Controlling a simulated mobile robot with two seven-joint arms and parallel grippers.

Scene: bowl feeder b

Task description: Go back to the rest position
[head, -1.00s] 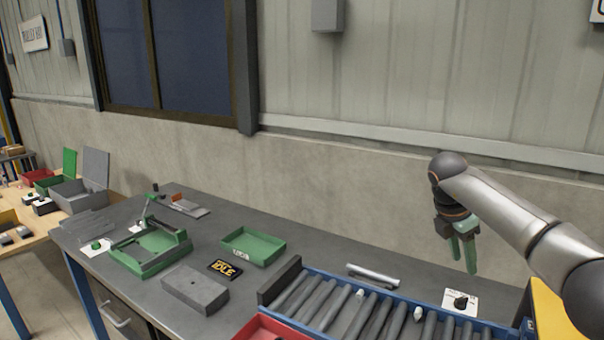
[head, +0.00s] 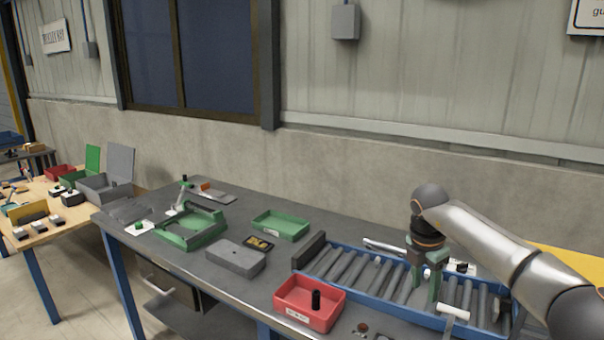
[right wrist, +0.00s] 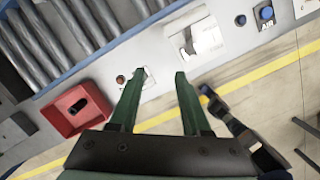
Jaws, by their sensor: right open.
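My right gripper (head: 427,285) hangs fingers-down over the roller conveyor (head: 345,268) in the head view. Its green fingers are apart with nothing between them. The right wrist view also shows both open fingers (right wrist: 158,88), with floor, a yellow line and the bench edge beyond them. My left gripper is in neither view.
A red bin (head: 300,314) with a black cylinder (head: 316,299) stands left of the gripper at the front edge. A green tray (head: 281,226), a grey block (head: 235,260) and a green fixture (head: 190,235) lie farther left. Wall stands behind.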

